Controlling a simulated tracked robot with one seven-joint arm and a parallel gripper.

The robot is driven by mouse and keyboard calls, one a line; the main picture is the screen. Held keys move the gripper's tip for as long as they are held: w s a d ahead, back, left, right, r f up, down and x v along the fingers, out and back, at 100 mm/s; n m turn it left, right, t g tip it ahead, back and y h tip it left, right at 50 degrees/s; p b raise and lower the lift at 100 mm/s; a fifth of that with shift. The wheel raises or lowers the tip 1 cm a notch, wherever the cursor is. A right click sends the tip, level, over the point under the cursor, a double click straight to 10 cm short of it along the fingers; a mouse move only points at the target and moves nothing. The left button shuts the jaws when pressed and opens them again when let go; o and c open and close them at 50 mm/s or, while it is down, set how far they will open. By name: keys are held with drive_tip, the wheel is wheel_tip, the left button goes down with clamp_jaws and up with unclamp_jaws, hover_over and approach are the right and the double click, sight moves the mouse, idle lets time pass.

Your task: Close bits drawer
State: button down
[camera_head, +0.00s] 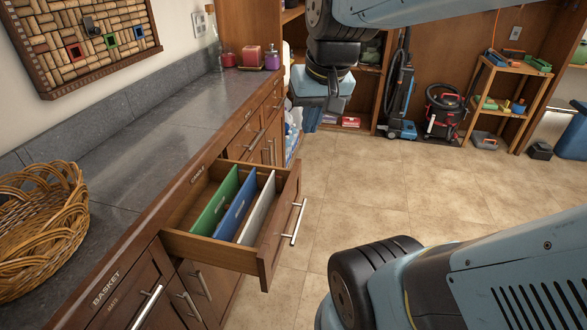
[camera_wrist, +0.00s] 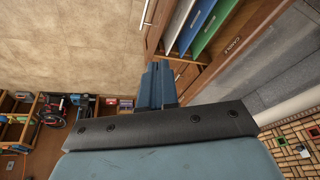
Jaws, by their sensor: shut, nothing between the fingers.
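One wooden drawer (camera_head: 272,235) is pulled out of the counter front in the head view. It has a long metal bar handle (camera_head: 299,222) and holds green, blue and white upright dividers. My gripper (camera_head: 312,119) is in the air beyond the drawer, near the far counter front, apart from the drawer. In the wrist view, its shut, empty blue fingers (camera_wrist: 158,84) are at the centre, and the open drawer (camera_wrist: 158,35) shows at the top.
A grey countertop (camera_head: 160,135) carries a wicker basket (camera_head: 45,240) at the near left and candles (camera_head: 251,56) at the far end. A vacuum cleaner (camera_head: 399,100) and a wooden shelf (camera_head: 510,98) stand at the back. The tiled floor (camera_head: 390,190) right of the drawer is clear.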

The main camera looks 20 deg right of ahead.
drive_tip(key=w+d+f+m+g+y, duration=0.2)
drive_tip(key=w+d+f+m+y, duration=0.25)
drive_tip(key=w+f, duration=0.35)
drive_tip(key=w+d+f+m+g+y, duration=0.3)
drive_tip(key=w+d+f+m, duration=0.2)
drive_tip(key=f, duration=0.5)
drive_tip(key=m+t+y, duration=0.7)
drive_tip(key=m+t, duration=0.5)
drive_tip(key=m, duration=0.2)
approach(300, 180)
drive_tip(key=x, duration=0.6)
drive_tip(key=shift+w+a+f, duration=0.15)
drive_tip(key=shift+w+a, duration=0.05)
drive_tip(key=shift+w, duration=0.25)
